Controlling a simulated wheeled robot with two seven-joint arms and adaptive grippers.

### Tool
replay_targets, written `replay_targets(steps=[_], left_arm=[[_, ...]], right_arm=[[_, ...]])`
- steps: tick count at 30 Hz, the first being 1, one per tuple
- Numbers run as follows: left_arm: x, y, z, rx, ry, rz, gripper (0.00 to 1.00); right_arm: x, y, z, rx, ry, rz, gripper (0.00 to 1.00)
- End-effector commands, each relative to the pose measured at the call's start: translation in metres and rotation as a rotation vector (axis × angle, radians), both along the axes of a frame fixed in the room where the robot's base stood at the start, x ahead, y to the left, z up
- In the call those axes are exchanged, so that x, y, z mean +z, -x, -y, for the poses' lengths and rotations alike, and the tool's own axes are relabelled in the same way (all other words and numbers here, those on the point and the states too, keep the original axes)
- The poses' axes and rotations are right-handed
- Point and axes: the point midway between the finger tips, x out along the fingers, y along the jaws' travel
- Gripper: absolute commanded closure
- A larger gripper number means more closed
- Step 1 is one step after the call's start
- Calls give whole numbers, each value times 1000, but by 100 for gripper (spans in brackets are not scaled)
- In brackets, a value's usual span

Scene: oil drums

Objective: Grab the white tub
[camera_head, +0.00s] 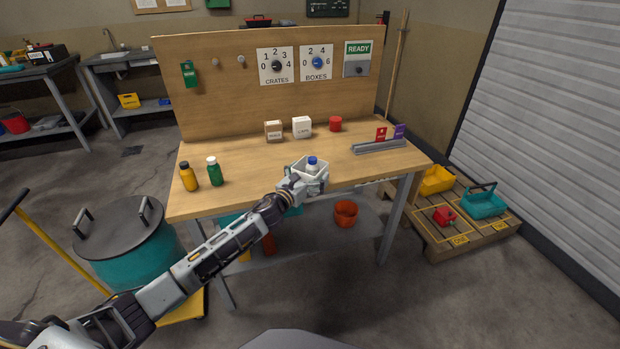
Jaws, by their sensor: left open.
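The white tub (321,180) stands at the front edge of the workbench, open at the top. A white bottle with a blue cap (312,162) stands up out of it. My left gripper (297,187) is open at the near left side of the tub and overlaps it in view. I cannot tell whether the fingers touch the tub, and the fingers are small and partly hidden against it. My right gripper is not in view.
On the workbench (240,165) stand a yellow bottle (188,177), a green bottle (214,172), small boxes (301,127), a red can (335,124) and a grey rail (378,146). A teal drum (140,262) stands at left. A pallet (455,237) with crates is at right.

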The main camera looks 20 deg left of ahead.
Motion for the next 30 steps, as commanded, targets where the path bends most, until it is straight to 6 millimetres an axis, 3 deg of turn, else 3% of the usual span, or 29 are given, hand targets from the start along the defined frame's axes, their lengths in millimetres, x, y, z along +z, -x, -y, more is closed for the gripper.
replay_targets(steps=[5,14,30], left_arm=[[0,0,0,0,0,0,0],[0,0,0,0,0,0,39],[6,0,0,0,0,2,40]], right_arm=[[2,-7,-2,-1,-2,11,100],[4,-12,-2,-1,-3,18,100],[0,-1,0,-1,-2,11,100]])
